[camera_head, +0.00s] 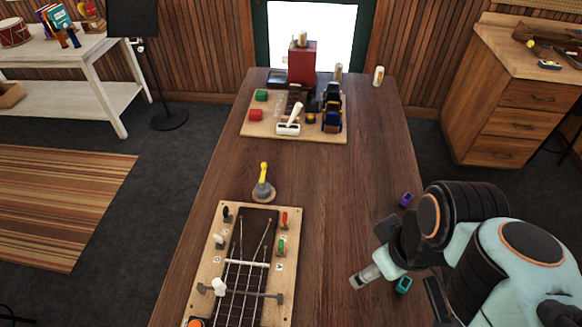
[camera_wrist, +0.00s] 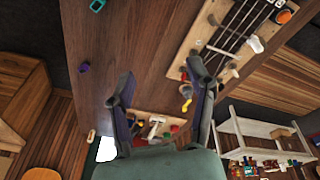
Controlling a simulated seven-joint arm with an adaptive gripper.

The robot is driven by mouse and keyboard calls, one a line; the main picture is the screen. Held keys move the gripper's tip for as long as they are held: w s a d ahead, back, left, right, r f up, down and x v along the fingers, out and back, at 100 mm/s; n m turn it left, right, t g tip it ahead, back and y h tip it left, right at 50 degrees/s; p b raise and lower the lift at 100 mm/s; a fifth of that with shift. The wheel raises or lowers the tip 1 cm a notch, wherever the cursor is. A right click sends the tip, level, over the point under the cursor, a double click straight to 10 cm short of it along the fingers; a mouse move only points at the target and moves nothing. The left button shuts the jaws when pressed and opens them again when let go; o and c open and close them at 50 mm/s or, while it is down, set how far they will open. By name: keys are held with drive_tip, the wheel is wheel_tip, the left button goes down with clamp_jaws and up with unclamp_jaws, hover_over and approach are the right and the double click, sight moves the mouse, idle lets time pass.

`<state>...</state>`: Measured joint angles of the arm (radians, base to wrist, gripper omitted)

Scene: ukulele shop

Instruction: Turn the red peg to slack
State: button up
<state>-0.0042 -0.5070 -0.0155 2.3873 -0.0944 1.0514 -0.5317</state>
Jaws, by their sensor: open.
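A light wooden board (camera_head: 206,270) with a dark string neck lies at the front of the table. The red peg (camera_head: 284,219) stands at its far right corner, with a green peg (camera_head: 281,246) just nearer. A black peg (camera_head: 227,214) and a white peg (camera_head: 218,241) stand on the left side. The turn of the red peg is too small to read. In the wrist view my gripper (camera_wrist: 162,84) is open and empty, its fingers wide apart. It is above the table, right of the board and apart from the red peg.
A yellow-handled item (camera_head: 263,184) stands just beyond the board. A second board (camera_head: 262,130) with a red box and several parts is at the far end. A purple item (camera_head: 406,199) and a teal item (camera_head: 403,285) lie at the right edge. The table's middle is clear.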

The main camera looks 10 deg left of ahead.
drive_tip(key=w+a+r+n+t, duration=0.15)
drive_tip(key=w+n, duration=0.35)
drive_tip(key=w, duration=0.7)
drive_tip(key=n+g, duration=0.4)
drive_tip(key=n, duration=0.2)
hover_over(285, 215)
drive_tip(key=shift+h, duration=0.3)
wheel_tip(285, 215, down, 20)
drive_tip(key=shift+r, duration=0.1)
wheel_tip(285, 215, down, 5)
drive_tip(key=shift+s, duration=0.1)
drive_tip(key=shift+f, duration=0.6)
drive_tip(key=shift+c, duration=0.3)
clamp_jaws()
